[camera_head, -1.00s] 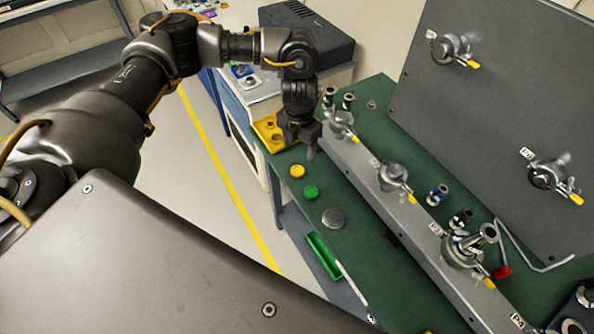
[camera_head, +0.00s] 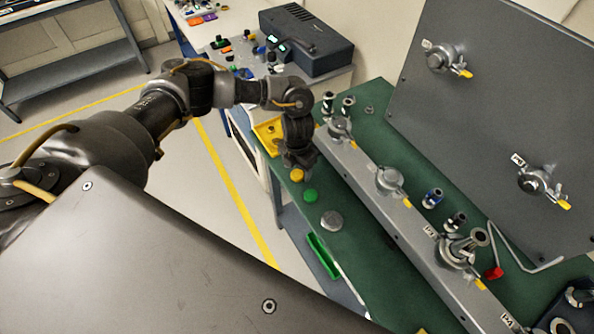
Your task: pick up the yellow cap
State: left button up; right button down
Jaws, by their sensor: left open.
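The yellow cap (camera_head: 297,175) is a small round disc on the green bench top, near its left edge. My left gripper (camera_head: 299,164) is open and points down right at the cap, just behind it in the picture. The fingers are dark and small, so I cannot tell whether they touch the cap. My right gripper is not in view.
A green cap (camera_head: 310,195) and a grey disc (camera_head: 333,220) lie nearby toward the front. A yellow tray (camera_head: 264,130) sits behind the gripper. A long grey rail with metal fittings (camera_head: 390,180) runs along the right. A green tray (camera_head: 322,256) is at the bench's front left.

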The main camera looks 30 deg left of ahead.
pick_arm(q)
jog(key=shift+f, duration=0.75)
jog(key=c, duration=1)
jog(key=shift+c, duration=0.2)
jog(key=shift+r+b, duration=0.4)
jog(key=shift+s+d+r+b, duration=0.1)
jog(key=shift+r+b, duration=0.4)
jog(key=shift+r, duration=0.15)
jog(key=shift+s+d+r+b, duration=0.1)
jog(key=shift+r+b, duration=0.35)
jog(key=shift+r, duration=0.15)
jog(key=s+d+r+b, duration=0.3)
jog(key=s+d+r, duration=0.3)
jog(key=s+r, duration=0.3)
jog(key=s, duration=0.2)
jog(key=shift+s+d+r, duration=0.35)
jog(key=shift+d+r, duration=0.05)
